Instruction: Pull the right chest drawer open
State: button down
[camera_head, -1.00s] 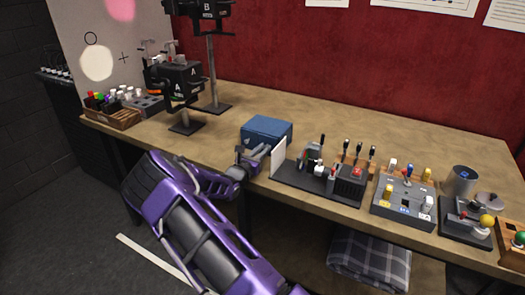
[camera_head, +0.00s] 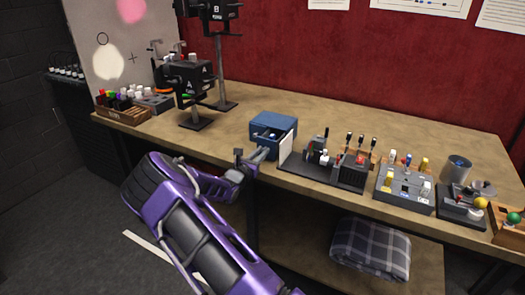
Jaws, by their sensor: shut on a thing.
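A small blue chest (camera_head: 284,123) stands near the front edge of the workbench, left of the control panels. A dark opening with small light details shows in its front.
A white upright card and black lever panel (camera_head: 300,168) stand right of the chest. A grey button box (camera_head: 404,190) sits farther right. A black camera stand (camera_head: 194,122) and wooden tray (camera_head: 122,114) are at left. A folded plaid blanket (camera_head: 371,248) lies below.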

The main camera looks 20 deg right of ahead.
jog(key=c, duration=0.8)
grip_release()
jog(key=v, duration=1.7)
jog(key=shift+s+a, duration=0.15)
